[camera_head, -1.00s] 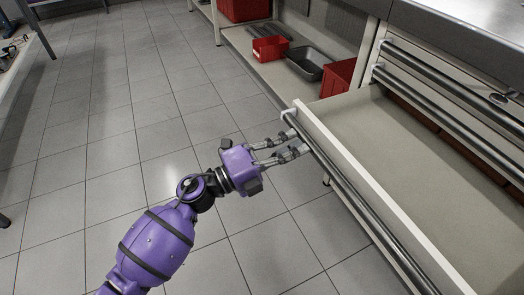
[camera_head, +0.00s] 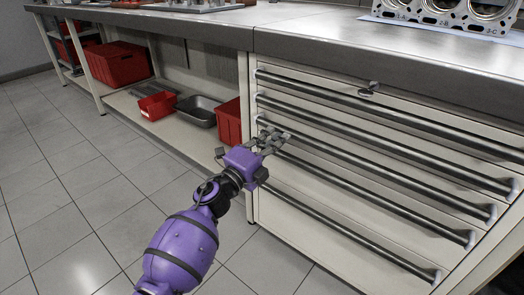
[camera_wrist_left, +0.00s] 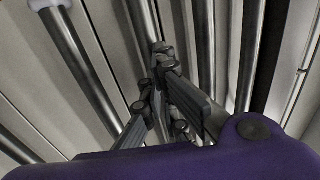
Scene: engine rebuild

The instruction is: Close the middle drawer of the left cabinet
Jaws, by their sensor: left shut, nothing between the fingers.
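The middle drawer's handle (camera_head: 380,190) is the third bar down on the cabinet (camera_head: 300,215). Its front sits in line with the other drawer fronts, and no open drawer interior shows. My left gripper (camera_head: 274,140) is at the left end of this handle, shut with nothing held, and it covers part of the bar. In the left wrist view the shut fingers (camera_wrist_left: 162,85) point at the cabinet front among several metal bars. I cannot tell whether they touch the bar. My right gripper is out of view.
A steel worktop (camera_head: 300,32) overhangs the drawers, with an engine part (camera_head: 445,12) on it. A key (camera_head: 370,88) sticks out near the top handle. Red bins (camera_head: 115,63) and a grey tray (camera_head: 200,110) stand on the shelf at left. The tiled floor (camera_head: 60,200) is clear.

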